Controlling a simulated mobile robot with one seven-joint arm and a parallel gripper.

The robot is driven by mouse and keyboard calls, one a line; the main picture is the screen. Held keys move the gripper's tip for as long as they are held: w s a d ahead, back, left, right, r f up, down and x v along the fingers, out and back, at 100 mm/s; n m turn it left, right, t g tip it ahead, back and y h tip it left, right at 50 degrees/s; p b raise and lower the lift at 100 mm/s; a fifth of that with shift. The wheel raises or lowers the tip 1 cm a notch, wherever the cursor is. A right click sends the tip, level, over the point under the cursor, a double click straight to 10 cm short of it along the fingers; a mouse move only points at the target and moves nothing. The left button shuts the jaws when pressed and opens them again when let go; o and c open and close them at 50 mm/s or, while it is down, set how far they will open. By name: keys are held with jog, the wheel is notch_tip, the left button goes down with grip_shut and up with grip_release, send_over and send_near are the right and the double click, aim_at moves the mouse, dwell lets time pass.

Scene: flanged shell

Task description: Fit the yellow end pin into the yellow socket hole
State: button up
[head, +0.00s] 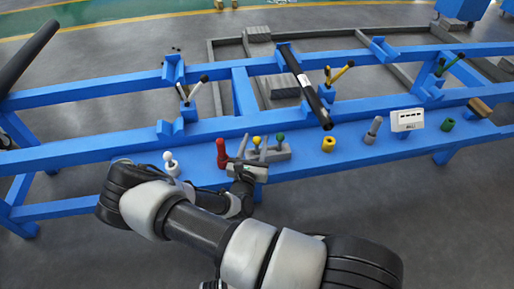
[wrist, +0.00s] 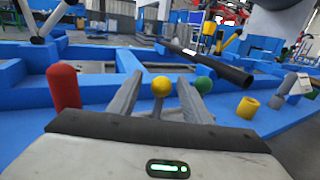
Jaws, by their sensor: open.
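The pin's lower part is hidden behind my gripper.
A green pin (head: 280,138) stands just right of the yellow one, and a red cylinder (head: 221,153) stands to the left. A long black tube (head: 305,87) slants down toward the socket.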

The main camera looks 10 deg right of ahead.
jog(key=x, duration=0.2)
jog(key=b+x, duration=0.1)
jog(key=x, duration=0.2)
jog(key=shift+w+d+f+b, duration=0.2)
jog(key=shift+d+f+b, duration=0.1)
jog(key=shift+b, duration=0.1)
grip_shut()
jog(key=shift+r, duration=0.1)
